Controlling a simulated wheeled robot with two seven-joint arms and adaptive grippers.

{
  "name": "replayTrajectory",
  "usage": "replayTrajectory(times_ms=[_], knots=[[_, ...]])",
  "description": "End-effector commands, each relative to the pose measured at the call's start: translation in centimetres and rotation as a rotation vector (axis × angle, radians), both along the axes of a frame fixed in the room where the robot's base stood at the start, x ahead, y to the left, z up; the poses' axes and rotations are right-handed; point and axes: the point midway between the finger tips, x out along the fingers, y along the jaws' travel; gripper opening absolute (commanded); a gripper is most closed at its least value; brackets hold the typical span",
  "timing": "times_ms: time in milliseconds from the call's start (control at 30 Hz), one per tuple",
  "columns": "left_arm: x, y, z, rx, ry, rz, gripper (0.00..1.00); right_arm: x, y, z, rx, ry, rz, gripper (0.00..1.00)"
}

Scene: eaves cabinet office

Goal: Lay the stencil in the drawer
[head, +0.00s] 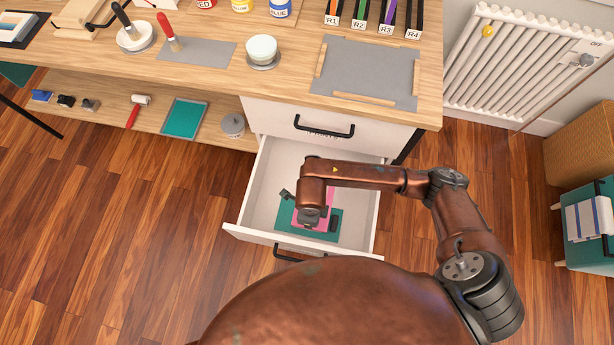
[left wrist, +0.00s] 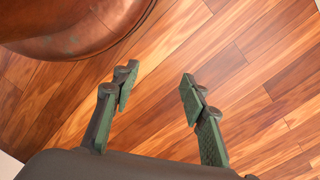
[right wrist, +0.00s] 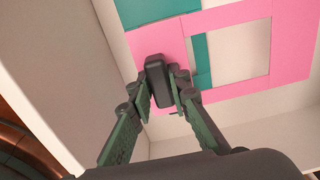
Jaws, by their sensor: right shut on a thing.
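The drawer (head: 262,192) is pulled out below the bench and has white walls. The pink stencil (head: 325,195) is inside its outline, partly hidden by my right arm, above or on a teal piece (head: 288,222). In the right wrist view the stencil (right wrist: 279,91) is a pink frame with a window; teal (right wrist: 201,60) and pale drawer floor show through. My right gripper (right wrist: 161,92) is shut on the stencil's black grip (right wrist: 157,72). I cannot tell whether the stencil touches what is below. My left gripper (left wrist: 155,85) is open and empty over the wooden floor.
The bench top (head: 290,85) holds paint jars, a grey mat (head: 365,72) and tools. A lower shelf (head: 110,112) carries a roller, a teal-faced frame (head: 184,118) and a lidded pot (head: 232,124). A radiator (head: 525,60) stands at the right. A closed drawer front with a black handle (head: 323,126) is above the open drawer.

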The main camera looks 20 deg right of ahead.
Motion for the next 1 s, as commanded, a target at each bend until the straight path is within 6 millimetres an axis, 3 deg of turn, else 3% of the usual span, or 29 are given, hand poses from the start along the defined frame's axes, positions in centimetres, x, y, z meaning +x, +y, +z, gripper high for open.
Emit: replayTrajectory(times_ms=[333, 433, 1000], knots=[[0.3, -0.7, 5.2, -0.017, -0.003, 0.004, 0.4, 0.3, 0.6, -2.9, 0.001, 0.003, 0.0, 0.0], [0.8, -1.3, 5.6, -0.031, -0.024, 0.001, 0.4, 0.3, 0.6, -3.9, 0.001, 0.004, 0.001, 0.0], [1.2, -1.5, 5.7, -0.039, -0.041, -0.001, 0.4, 0.4, 0.5, -4.5, -0.001, 0.0, 0.0, 0.0]])
